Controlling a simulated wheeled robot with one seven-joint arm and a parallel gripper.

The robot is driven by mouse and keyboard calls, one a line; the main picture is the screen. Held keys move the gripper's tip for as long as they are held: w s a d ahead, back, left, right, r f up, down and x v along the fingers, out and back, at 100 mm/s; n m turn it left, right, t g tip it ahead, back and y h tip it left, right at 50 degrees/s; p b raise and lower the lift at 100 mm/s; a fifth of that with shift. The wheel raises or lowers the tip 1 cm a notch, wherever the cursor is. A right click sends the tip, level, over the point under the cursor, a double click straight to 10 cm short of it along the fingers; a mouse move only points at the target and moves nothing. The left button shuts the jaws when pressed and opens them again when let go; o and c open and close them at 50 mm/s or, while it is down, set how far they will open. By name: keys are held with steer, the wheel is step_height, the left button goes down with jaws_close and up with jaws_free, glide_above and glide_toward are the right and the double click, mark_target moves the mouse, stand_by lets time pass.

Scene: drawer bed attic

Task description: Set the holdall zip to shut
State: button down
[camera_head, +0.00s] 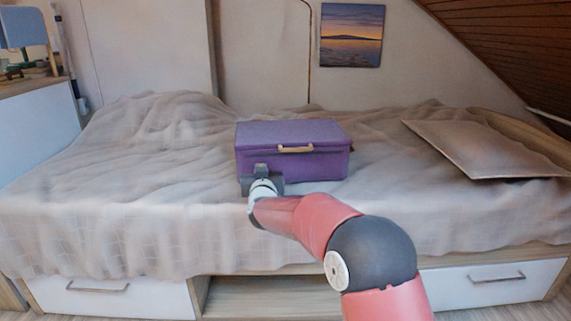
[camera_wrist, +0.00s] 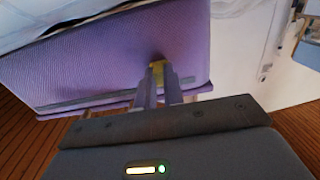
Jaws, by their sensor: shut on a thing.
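The holdall (camera_head: 292,134) is a purple box-shaped bag on the bed, with a tan handle (camera_head: 296,149) on its front. My gripper (camera_head: 261,172) is at the lower left of its front face in the head view. In the wrist view the holdall's purple side (camera_wrist: 100,62) fills the upper left, with a dark strip, likely the zip line (camera_wrist: 85,104), along it. My gripper (camera_wrist: 158,76) is shut on a small yellow zip pull (camera_wrist: 156,72) near one end of that strip. The fingers partly hide the pull.
The bed (camera_head: 130,190) has a rumpled beige cover with free room left of the holdall. White drawers (camera_head: 110,298) are under the bed. A sloped wooden ceiling (camera_head: 515,45) comes down at the right.

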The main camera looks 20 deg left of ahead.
mark_target(250, 165)
steer(key=shift+s+a+p, duration=0.2)
steer(key=shift+s+a, duration=0.05)
steer(key=shift+a, duration=0.45)
steer(key=shift+s+a+p, duration=0.2)
steer(key=shift+s+a, duration=0.05)
steer(key=shift+a, duration=0.45)
steer(key=c, duration=1.5)
jaws_free()
steer(key=shift+a, duration=0.1)
steer(key=shift+s, duration=0.15)
steer(key=v, duration=0.7)
steer(key=shift+s+b, duration=0.3)
